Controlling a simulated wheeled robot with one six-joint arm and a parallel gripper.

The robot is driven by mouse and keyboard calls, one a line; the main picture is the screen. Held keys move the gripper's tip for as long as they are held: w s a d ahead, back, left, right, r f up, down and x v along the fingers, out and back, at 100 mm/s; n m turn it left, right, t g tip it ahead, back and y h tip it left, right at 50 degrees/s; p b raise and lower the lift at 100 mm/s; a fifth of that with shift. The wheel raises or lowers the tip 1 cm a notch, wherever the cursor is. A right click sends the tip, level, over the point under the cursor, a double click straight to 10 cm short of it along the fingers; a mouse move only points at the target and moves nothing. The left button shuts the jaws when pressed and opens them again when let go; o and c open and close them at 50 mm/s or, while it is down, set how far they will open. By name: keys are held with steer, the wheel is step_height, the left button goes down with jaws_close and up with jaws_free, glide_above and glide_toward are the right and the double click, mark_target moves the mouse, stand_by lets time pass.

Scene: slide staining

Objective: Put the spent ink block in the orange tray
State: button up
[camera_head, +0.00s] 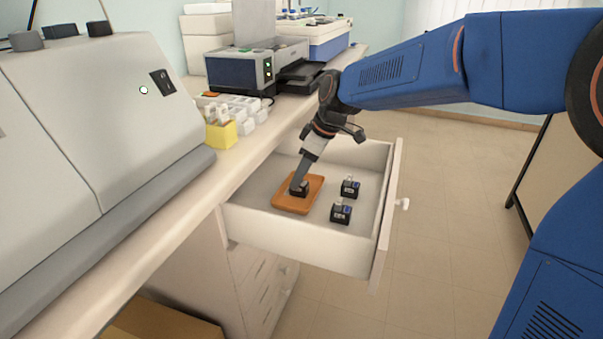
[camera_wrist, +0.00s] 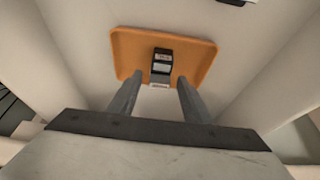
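The orange tray (camera_head: 283,202) lies in the open drawer, and it fills the top middle of the wrist view (camera_wrist: 128,48). A small black ink block (camera_head: 300,189) sits on the tray; the wrist view shows it with light labels on its top (camera_wrist: 162,61). My gripper (camera_head: 298,180) points down over the tray at this block. In the wrist view its two fingers (camera_wrist: 160,78) are apart, with a gap wider than the block and no contact visible. Two more dark ink blocks (camera_head: 350,187) (camera_head: 341,212) stand on the drawer floor right of the tray.
A yellow holder (camera_head: 221,134) and white racks stand on the bench edge, with a blue-grey printer-like machine (camera_head: 236,73) behind. A large grey machine (camera_head: 100,115) stands left.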

steer(key=shift+r, duration=0.1)
steer(key=v, duration=1.2)
steer(key=shift+s, duration=0.1)
